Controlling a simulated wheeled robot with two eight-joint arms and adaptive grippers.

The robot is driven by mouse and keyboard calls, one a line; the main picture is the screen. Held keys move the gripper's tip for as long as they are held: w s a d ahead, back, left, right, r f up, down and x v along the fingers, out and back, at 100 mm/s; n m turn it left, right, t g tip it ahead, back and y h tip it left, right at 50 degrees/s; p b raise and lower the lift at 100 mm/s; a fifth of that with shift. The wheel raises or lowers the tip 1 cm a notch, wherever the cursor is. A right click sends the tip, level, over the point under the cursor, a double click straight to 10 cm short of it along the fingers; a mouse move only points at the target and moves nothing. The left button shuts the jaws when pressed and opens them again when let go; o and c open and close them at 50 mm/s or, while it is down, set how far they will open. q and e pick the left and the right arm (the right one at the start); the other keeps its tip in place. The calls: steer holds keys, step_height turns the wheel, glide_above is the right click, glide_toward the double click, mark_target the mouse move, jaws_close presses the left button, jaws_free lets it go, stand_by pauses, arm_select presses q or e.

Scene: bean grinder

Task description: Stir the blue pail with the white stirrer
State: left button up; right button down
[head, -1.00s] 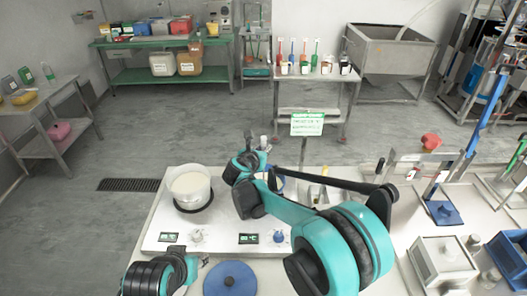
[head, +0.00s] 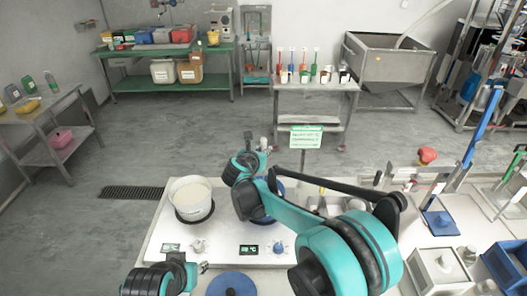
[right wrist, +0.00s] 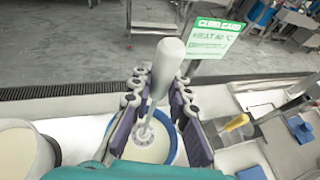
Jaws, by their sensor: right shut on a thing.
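My right gripper (head: 255,152) is shut on the white stirrer (right wrist: 168,68), whose thick handle stands tilted between the purple finger pads in the right wrist view. The stirrer's round, holed lower end shows inside the rim of the blue pail (right wrist: 180,150). The pail holds a pale liquid; whether the stirrer touches its bottom cannot be told. In the head view my right arm hides most of the pail, and only bits of blue (head: 290,182) show beside the arm.
A white pot (head: 191,200) with pale contents stands on the left burner of the white hotplate unit (head: 165,232). A blue disc (head: 231,285) lies in front. A green-lettered sign (head: 306,137) stands behind. A blue-handled tool (head: 440,222) and a white box (head: 437,270) are at the right.

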mark_target(263, 139)
stand_by(0.3)
steer(key=shift+r+p, duration=1.65)
steer(key=shift+r, duration=0.9)
